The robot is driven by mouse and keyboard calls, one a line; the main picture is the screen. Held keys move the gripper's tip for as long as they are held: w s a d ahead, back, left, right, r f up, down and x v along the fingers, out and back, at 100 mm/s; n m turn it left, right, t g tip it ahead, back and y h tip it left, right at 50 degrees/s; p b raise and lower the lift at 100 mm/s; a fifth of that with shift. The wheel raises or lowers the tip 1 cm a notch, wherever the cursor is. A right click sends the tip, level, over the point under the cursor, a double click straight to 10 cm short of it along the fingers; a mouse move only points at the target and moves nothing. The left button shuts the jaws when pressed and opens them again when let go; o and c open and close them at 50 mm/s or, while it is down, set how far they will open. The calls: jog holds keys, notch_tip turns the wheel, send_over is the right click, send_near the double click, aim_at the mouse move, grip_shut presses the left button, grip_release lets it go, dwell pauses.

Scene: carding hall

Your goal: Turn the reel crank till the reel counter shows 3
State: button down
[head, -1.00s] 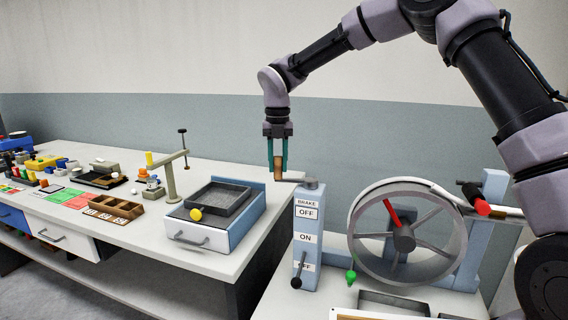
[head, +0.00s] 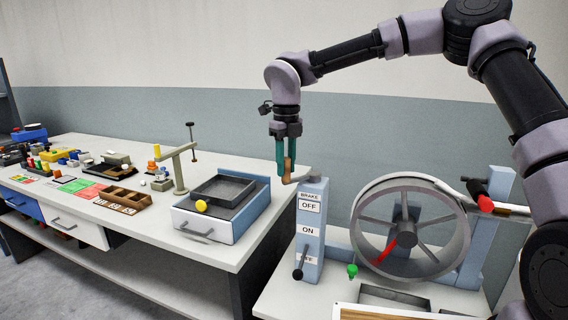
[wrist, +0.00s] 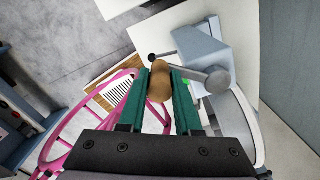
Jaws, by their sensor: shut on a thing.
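The reel crank has a grey arm (head: 309,183) on top of the blue brake post (head: 312,240) and an upright wooden handle (head: 289,170). My gripper (head: 286,160) is shut on this handle, its green fingers on either side. The wrist view shows the rounded handle top (wrist: 158,78) between the fingers and the crank arm (wrist: 205,78) reaching right. The reel (head: 412,262) is a large grey spoked wheel right of the post; its red spoke (head: 385,252) points down and left. I cannot make out a counter reading.
A black-knobbed lever (head: 299,265) hangs on the post by its lower label. A green knob (head: 352,270) and red-ended roller (head: 480,200) stand near the reel. The left bench holds a grey tray (head: 222,190), a compartment box (head: 125,200) and small parts.

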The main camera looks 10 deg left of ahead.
jog(key=shift+s+d, duration=0.15)
jog(key=shift+d, duration=0.05)
dwell(0.4)
jog(key=c, duration=0.6)
grip_release()
jog(key=shift+a, duration=0.1)
